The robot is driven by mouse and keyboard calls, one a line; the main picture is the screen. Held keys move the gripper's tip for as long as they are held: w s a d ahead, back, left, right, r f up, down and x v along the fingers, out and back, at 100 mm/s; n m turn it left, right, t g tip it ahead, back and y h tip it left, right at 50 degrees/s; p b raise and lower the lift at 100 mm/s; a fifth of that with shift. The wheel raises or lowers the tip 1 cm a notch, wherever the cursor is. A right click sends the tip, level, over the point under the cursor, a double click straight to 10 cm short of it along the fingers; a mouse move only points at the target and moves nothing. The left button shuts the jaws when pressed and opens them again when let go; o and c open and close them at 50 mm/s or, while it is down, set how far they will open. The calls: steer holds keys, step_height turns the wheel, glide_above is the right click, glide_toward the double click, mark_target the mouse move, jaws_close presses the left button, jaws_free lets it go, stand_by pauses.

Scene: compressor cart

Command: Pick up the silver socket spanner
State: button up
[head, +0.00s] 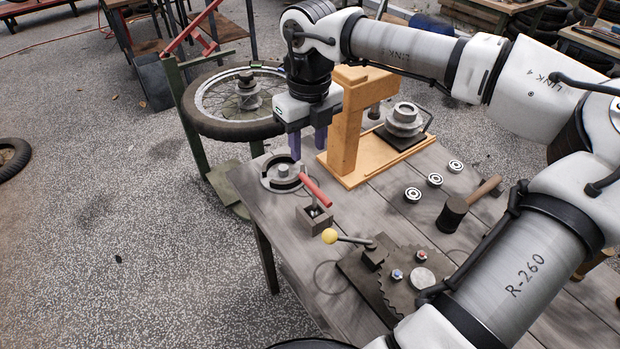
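My gripper (307,148) points down above the far left part of the workbench (345,210). Its two purple fingers stand apart, with nothing visible between them. I cannot surely pick out the silver socket spanner. A small grey block (314,220) on the bench, nearer the camera than my gripper, has a small silvery upright piece (315,208) in its top, too small to identify. A red-handled tool (315,190) reaches from a round metal fixture (283,172) toward that block and partly covers the view there. The fixture sits just below and left of my fingers.
A wooden press stand (346,125) rises close to the right of my gripper. A wheel with a tyre (238,100) stands at left. A toothed plate (400,280), a yellow-knobbed lever (330,236), bearings (434,180) and a mallet (455,210) occupy the bench's near and right parts.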

mark_target(315, 186)
steer(key=f, duration=0.2)
steer(key=f+p, duration=0.1)
steer(key=f, duration=0.5)
steer(key=shift+w+d+f, duration=0.1)
steer(key=shift+d+f, duration=0.15)
steer(key=shift+d, duration=0.1)
steer(key=shift+d+f+p, duration=0.15)
steer(key=shift+f+p, duration=0.5)
steer(key=shift+f, duration=0.7)
steer(key=shift+d+f+p, duration=0.1)
steer(key=shift+f+p, duration=0.5)
steer(key=shift+f, duration=0.7)
jaws_close()
